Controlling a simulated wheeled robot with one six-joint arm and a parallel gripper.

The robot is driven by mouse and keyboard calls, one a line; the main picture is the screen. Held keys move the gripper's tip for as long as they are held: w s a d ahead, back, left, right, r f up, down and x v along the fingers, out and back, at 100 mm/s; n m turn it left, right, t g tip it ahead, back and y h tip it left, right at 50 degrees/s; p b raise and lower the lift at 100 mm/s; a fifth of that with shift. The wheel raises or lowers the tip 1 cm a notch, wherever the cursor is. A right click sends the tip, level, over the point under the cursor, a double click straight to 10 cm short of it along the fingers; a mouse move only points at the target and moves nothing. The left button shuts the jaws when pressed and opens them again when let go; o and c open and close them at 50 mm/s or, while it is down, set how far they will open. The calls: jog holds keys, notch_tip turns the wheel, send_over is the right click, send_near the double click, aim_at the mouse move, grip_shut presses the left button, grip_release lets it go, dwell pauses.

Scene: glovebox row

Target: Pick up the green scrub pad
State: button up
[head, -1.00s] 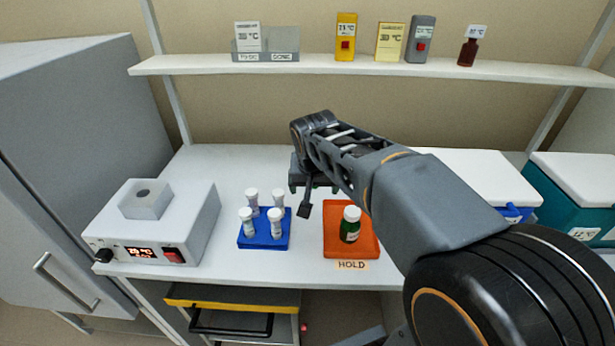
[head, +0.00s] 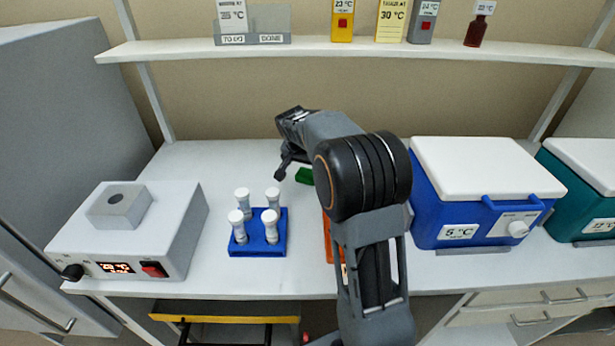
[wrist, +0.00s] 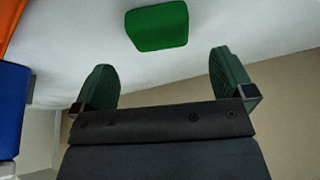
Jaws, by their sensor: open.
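The green scrub pad (head: 305,175) lies on the white bench behind the orange tray, partly hidden by my arm in the head view. In the wrist view the whole pad (wrist: 157,27) shows on the bench, beyond and between my fingertips, not touching them. My gripper (wrist: 167,82) is open and empty, with its two green-padded fingers spread apart. In the head view my gripper (head: 285,165) is just left of the pad, partly hidden by my arm.
A blue rack (head: 257,246) with several capped vials stands left of the orange tray (head: 328,238), which my arm mostly covers. A grey heater box (head: 130,228) is at left. A blue cooler (head: 470,215) stands at right. The bench behind the rack is clear.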

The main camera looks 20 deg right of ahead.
aim_at(307, 173)
jog(key=shift+x, duration=2.8)
jog(key=shift+s, duration=0.1)
jog(key=shift+a, duration=0.1)
jog(key=c, duration=1)
jog(key=shift+r, duration=0.1)
